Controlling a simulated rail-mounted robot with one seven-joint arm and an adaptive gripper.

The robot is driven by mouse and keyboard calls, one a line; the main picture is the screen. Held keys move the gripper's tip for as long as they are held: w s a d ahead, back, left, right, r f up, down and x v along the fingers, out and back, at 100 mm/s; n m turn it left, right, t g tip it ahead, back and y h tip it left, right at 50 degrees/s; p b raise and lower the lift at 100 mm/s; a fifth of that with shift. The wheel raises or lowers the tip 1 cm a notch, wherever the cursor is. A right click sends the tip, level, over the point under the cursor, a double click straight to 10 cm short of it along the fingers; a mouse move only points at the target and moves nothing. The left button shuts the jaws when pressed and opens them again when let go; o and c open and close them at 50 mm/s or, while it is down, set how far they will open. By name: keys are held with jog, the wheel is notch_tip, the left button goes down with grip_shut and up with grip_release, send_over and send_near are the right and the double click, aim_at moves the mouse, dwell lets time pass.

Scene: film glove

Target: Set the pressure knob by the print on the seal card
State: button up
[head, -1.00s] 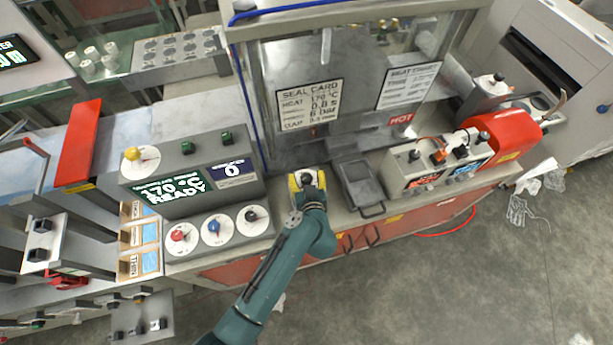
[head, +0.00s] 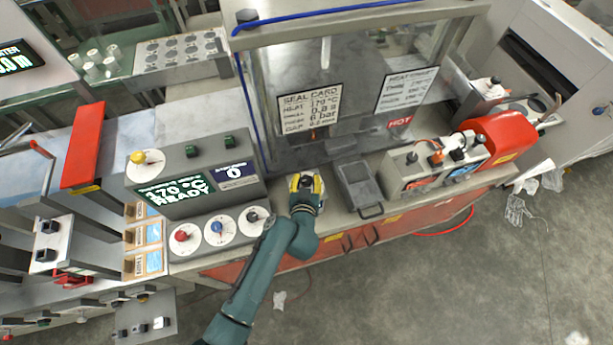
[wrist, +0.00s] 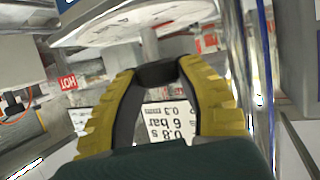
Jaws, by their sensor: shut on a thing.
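My gripper (head: 306,184) reaches down at the front of the press, its yellow fingers shut on a dark knob. In the wrist view the fingers close around this dark knob (wrist: 158,72), which sits on a pale shaft below a white disc (wrist: 130,22). Its pointer and scale marks are hidden or unreadable. The seal card (head: 310,108) on the press window reads 170 °C, 0.8 s and 6 bar, with a small gap line; part of it shows upside down in the wrist view (wrist: 168,121).
A control box at left has a green display (head: 177,190) reading 170 °C READY and a small display (head: 236,172) showing 0. A grey tray (head: 358,187) stands right of my gripper.

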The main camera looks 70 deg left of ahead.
jog(key=shift+s+r+m+t+p, duration=0.1)
jog(key=shift+m+t+p, duration=0.4)
jog(key=shift+p, duration=0.55)
jog(key=shift+f+t+h, duration=0.2)
jog(key=shift+t+h, duration=0.1)
jog(key=shift+h, duration=0.1)
jog(key=o, duration=1.2)
jog(key=shift+r, duration=0.1)
jog(key=v, duration=1.2)
jog(key=shift+d, duration=0.1)
